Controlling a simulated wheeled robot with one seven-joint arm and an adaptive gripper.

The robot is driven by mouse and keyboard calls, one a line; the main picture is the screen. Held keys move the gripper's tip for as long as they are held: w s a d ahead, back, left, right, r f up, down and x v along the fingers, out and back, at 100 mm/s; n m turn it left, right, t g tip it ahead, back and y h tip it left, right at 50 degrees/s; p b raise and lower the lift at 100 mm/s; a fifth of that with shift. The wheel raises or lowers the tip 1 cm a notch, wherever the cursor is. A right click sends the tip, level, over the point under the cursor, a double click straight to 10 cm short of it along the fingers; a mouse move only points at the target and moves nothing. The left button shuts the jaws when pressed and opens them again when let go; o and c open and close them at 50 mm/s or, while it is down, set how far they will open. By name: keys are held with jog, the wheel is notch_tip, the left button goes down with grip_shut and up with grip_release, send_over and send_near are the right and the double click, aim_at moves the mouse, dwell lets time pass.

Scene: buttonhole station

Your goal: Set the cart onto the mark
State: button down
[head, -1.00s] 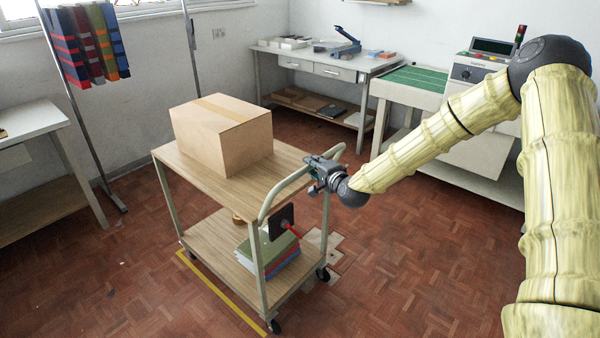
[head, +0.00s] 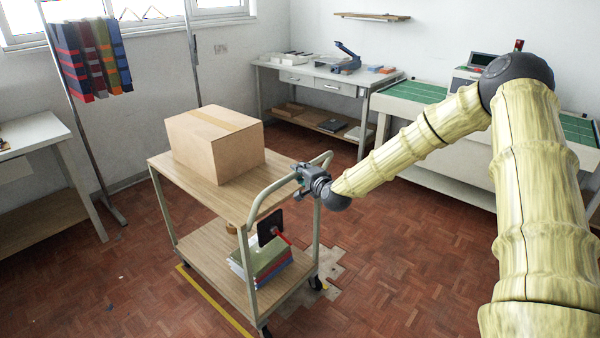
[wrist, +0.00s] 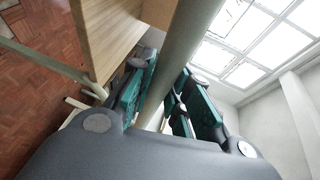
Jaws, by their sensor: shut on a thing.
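The cart (head: 222,203) is a two-shelf trolley with wooden shelves, a pale metal frame and dark wheels. My gripper (head: 304,180) is shut on the cart's push handle at its right end. In the wrist view the handle tube (wrist: 178,75) runs between the teal-padded fingers. A straight yellow line (head: 213,300) lies on the floor along the cart's near left side. The near wheel is close to the line. Any marking under the cart is hidden, so I cannot tell whether the line is the whole mark.
A cardboard box (head: 210,150) sits on the top shelf, and folded cloths (head: 262,258) lie on the lower shelf. A pale damaged floor patch (head: 328,262) lies by the right wheel. Benches stand left and behind, with a garment rail (head: 85,150) at left.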

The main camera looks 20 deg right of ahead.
jog(key=c, duration=1.7)
grip_release()
jog(key=shift+w+r, duration=0.1)
jog(key=shift+r, duration=0.05)
jog(key=o, duration=0.4)
jog(key=shift+w+a, duration=0.1)
jog(key=shift+w, duration=0.05)
jog(key=s, duration=0.4)
jog(key=s+r, duration=0.1)
jog(key=s, duration=0.3)
jog(key=s+r, duration=0.1)
jog(key=s, duration=0.3)
jog(key=shift+d, duration=0.25)
